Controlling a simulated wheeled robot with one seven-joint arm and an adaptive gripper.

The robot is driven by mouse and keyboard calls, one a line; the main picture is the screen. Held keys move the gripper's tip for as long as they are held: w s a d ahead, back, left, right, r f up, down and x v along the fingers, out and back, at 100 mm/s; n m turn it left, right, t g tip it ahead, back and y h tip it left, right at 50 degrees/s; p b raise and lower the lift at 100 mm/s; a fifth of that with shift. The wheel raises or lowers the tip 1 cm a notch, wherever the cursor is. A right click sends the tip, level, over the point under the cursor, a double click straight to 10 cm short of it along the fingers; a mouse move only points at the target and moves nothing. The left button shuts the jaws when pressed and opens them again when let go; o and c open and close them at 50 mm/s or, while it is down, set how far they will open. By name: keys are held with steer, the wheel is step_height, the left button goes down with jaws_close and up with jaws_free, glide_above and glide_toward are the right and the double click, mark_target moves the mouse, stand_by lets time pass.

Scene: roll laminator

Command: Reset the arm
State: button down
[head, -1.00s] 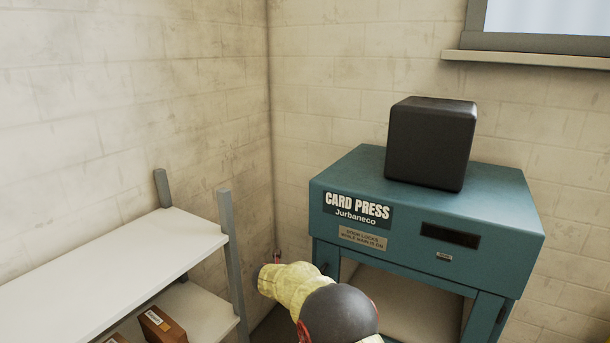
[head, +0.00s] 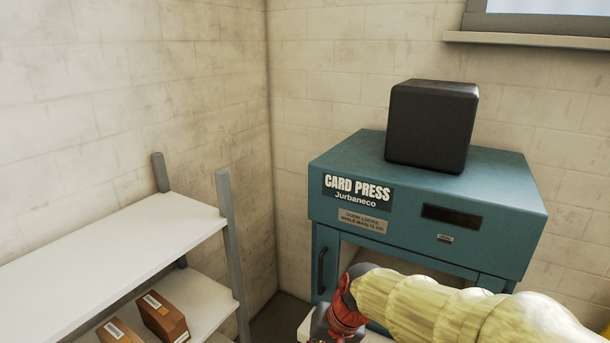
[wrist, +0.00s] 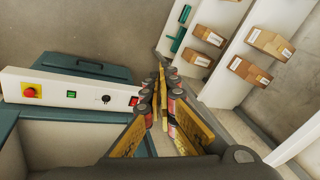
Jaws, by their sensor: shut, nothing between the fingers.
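My gripper (wrist: 160,98) is in the middle of the wrist view. Its yellow-padded fingers are together with nothing between them. In the head view my yellow-sleeved arm reaches in from the lower right and ends in a dark and red wrist part at the bottom centre, in front of the teal card press (head: 400,205). The fingers themselves are hard to make out there. The wrist view shows a white control panel (wrist: 50,92) left of the gripper, with a red button, a green button and a black knob.
A black box (head: 432,125) sits on the press. A white shelf unit (head: 110,250) stands at the left, with brown boxes (head: 165,317) on its lower shelf. The wrist view shows several boxes and a teal item (wrist: 181,28) on shelves. A wall corner lies behind.

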steer(key=s+d+r+n+t+h+b, duration=0.1)
steer(key=s+d+r+t+h+b, duration=0.2)
steer(key=s+d, duration=1.3)
steer(key=shift+d+r+h+b, duration=0.3)
steer(key=shift+d+r+b, duration=0.25)
steer(key=shift+r, duration=0.4)
